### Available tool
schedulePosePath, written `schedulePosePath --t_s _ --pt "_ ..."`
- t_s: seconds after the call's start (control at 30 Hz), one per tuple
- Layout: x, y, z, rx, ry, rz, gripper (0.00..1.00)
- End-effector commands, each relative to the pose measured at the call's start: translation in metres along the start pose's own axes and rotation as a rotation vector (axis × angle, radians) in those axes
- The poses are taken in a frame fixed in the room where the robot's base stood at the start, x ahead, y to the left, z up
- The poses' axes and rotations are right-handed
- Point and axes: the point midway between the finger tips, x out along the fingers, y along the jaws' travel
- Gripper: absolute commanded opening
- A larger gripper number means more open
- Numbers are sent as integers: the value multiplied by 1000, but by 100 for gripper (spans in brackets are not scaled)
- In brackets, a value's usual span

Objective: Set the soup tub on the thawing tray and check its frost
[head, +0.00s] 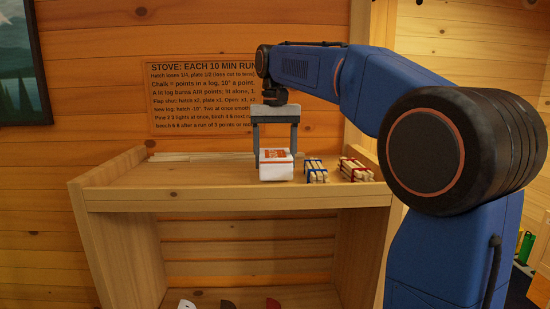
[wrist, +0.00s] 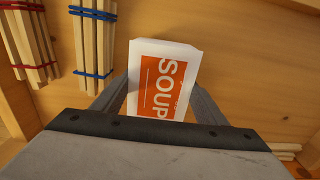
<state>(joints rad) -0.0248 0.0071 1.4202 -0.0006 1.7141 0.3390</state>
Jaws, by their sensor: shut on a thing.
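The soup tub (head: 276,165) is a white box-shaped tub with an orange label, at the shelf top in the head view. In the wrist view the soup tub (wrist: 165,80) shows its orange label reading SOUP. My gripper (head: 275,150) points down over the tub, with a finger at each side. In the wrist view my gripper (wrist: 160,95) is shut on the tub. I cannot tell whether the tub's base touches the shelf. No thawing tray can be made out in either view, and no frost is discernible on the tub.
The wooden shelf (head: 230,200) has raised side walls. A blue-banded stick bundle (head: 316,171) and a red-banded one (head: 355,169) lie right of the tub. Pale sticks (head: 180,156) lie at the back left. Below are several dark, red and white pieces (head: 229,304). The shelf's left part is clear.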

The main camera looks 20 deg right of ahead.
Motion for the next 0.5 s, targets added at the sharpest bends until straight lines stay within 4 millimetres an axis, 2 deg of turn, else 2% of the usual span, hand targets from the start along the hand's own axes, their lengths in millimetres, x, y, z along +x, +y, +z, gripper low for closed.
schedulePosePath --t_s 0.3,0.33,0.4,0.5 --pt "2 0 0 0 0 0 32" --pt "2 0 0 0 -1 0 69" --pt "2 0 0 0 0 0 85" --pt "2 0 0 0 0 0 85"
